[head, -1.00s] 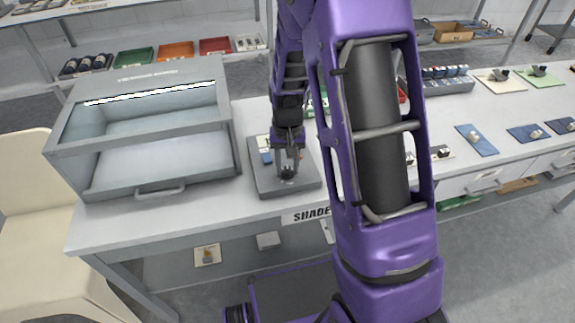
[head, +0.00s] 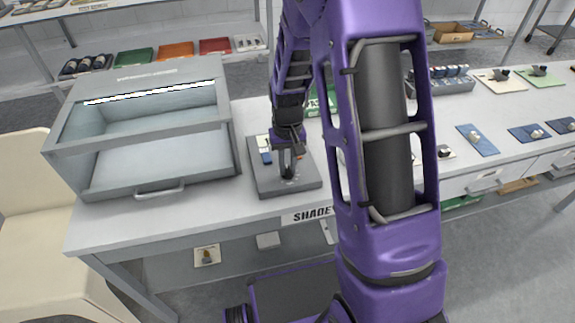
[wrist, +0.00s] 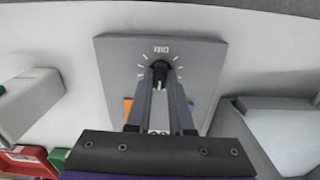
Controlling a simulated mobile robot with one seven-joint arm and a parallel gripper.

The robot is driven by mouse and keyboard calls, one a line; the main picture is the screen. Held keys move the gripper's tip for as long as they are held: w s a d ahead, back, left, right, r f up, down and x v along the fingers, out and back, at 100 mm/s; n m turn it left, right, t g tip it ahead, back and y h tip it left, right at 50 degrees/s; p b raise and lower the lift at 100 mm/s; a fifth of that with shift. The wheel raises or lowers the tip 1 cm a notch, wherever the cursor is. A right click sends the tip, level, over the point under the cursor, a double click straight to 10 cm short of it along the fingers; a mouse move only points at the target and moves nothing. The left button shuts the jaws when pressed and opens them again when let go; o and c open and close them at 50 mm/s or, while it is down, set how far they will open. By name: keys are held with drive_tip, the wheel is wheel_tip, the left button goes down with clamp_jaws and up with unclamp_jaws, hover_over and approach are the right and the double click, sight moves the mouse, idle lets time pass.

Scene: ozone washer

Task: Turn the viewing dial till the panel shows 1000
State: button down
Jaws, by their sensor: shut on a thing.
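The viewing dial (wrist: 160,67) is a small black knob on a grey panel (wrist: 205,60), with white tick marks around it. Small white lettering (wrist: 160,50) sits beside it, too small to read surely. My gripper (wrist: 160,77) is shut on the dial, its two fingers at either side of the knob. In the head view my gripper (head: 289,174) reaches down onto the grey panel (head: 268,189) on the bench, and the dial is mostly hidden by the fingers. A blue and white patch (head: 264,150) shows at the panel's left. I cannot read any shown number.
A grey glass-fronted cabinet (head: 145,130) stands close left of the panel. Blue cards with small parts (head: 477,140) lie on the bench to the right. Green, orange and red trays (head: 175,51) sit on the shelf behind. The bench front carries a SHADE label (head: 306,216).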

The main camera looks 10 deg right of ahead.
sight(288, 169)
drive_tip(key=c, duration=0.8)
unclamp_jaws()
drive_tip(key=shift+r, duration=0.15)
wheel_tip(288, 169, up, 17)
drive_tip(key=p, duration=0.1)
drive_tip(key=shift+p, duration=0.4)
drive_tip(key=shift+r, duration=0.1)
